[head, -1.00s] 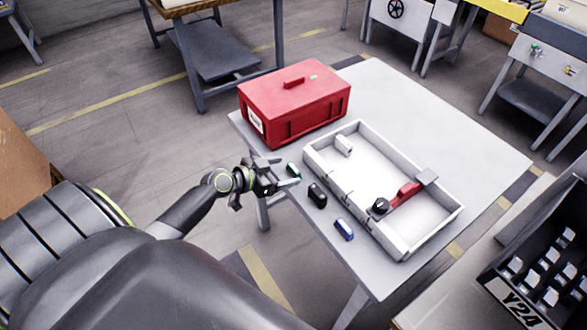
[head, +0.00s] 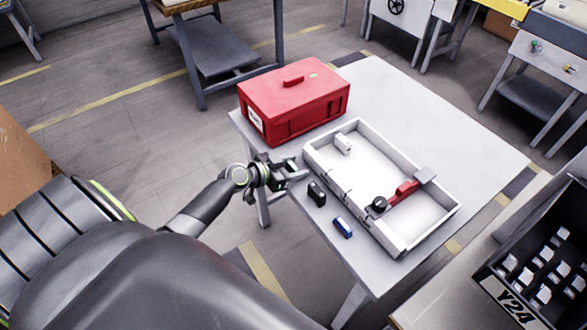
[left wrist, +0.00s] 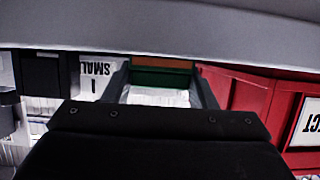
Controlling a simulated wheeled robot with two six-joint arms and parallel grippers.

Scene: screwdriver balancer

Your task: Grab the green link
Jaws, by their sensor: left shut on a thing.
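My left gripper (head: 291,169) is at the left edge of the grey table, between the red box and the black link. It is shut on the green link, which shows as a green block (left wrist: 161,77) between the two fingers in the left wrist view. In the head view the fingers mostly hide the green link. The black link (head: 316,193) lies on the table just right of and below the gripper. The blue link (head: 342,227) lies farther along the same edge. My right gripper is not in view.
The red box (head: 294,104) stands behind the gripper. The table's far right side (head: 450,125) is clear.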

